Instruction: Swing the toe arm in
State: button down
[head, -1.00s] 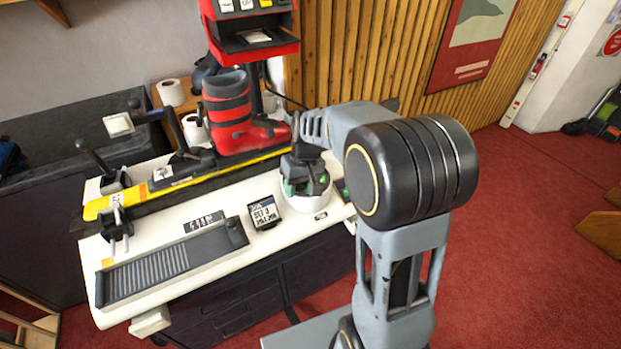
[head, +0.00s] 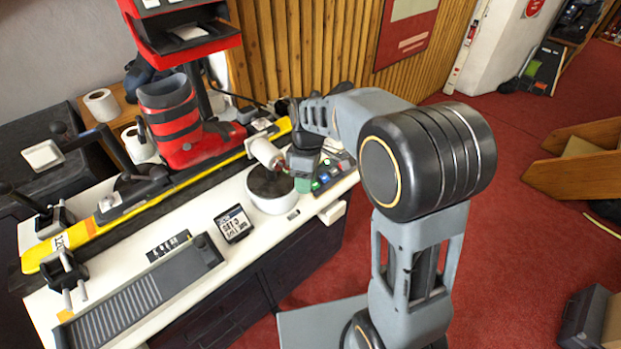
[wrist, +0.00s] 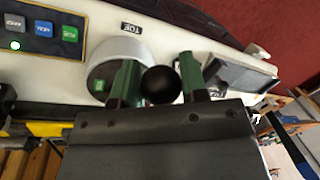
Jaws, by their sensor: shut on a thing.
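My gripper (head: 303,165) is at the back right of the round white base (head: 270,203), beside the button panel. In the wrist view, the green fingers of my gripper (wrist: 160,88) are on both sides of a black ball knob (wrist: 160,84), shut on it. The knob appears to belong to the toe arm, whose white roller-like end (head: 265,152) shows just left of my gripper, near the ski's right end. The rest of the arm is mostly hidden by my gripper. A "TOE" label (wrist: 131,28) lies by the base.
A red boot (head: 185,130) stands on the yellow ski (head: 110,222). The button panel (head: 328,175) is right of my gripper. A small display (head: 234,223) and a ridged tray (head: 130,298) are on the white bench. Another padded arm (head: 42,155) is at the left.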

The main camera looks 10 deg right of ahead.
jog(key=shift+w+r, duration=0.15)
dwell(0.3)
jog(key=c, duration=1)
grip_release()
jog(key=o, duration=0.3)
jog(key=r, duration=0.4)
jog(key=w+r, duration=0.1)
jog(key=r, duration=0.4)
jog(key=w+d+r, duration=0.1)
jog(key=r, duration=0.3)
jog(key=shift+w+d+r, duration=0.1)
jog(key=shift+r, duration=0.1)
